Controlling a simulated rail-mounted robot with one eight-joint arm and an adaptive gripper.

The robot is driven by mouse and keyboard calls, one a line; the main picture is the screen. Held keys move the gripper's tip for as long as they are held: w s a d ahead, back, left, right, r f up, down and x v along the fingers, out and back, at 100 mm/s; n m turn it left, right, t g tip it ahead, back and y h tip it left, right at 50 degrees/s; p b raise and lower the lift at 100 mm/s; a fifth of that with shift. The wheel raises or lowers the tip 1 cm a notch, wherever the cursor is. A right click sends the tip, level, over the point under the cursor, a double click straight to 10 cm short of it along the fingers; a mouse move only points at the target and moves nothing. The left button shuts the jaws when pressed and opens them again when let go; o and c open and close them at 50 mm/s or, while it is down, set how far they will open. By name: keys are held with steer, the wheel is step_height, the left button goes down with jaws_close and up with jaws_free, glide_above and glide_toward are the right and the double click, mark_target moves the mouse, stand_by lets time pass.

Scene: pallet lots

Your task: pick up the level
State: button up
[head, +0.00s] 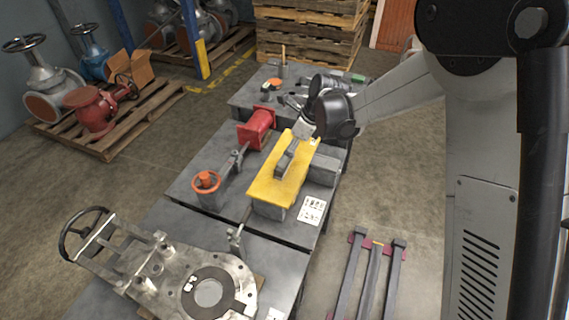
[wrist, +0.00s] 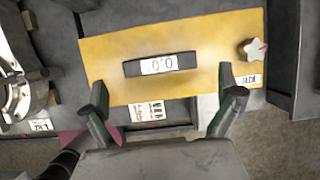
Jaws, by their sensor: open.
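The level looks to be the small dark bar with a white "0.0" display (wrist: 158,66) in the wrist view. It lies flat on a yellow plate (wrist: 105,62), near the plate's middle. In the head view the level (head: 286,160) shows as a dark bar on the yellow plate (head: 265,188). My gripper (wrist: 168,95) is open and empty, its two fingers spread wide near the plate's lower edge, with the level ahead of and between them in the picture. In the head view my gripper is partly hidden by my wrist.
A white knob (wrist: 254,48) stands on the plate's right end in the wrist view. A printed sheet (head: 312,210) lies beside the plate.

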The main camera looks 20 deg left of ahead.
steer(key=shift+d+b+x, duration=0.15)
steer(key=shift+b+x, duration=0.05)
steer(key=shift+x, duration=1.5)
steer(key=shift+d+b+x, duration=0.15)
steer(key=shift+b+x, duration=0.05)
steer(key=shift+x, duration=1.5)
steer(key=shift+s+d, duration=0.1)
steer(key=c, duration=1.1)
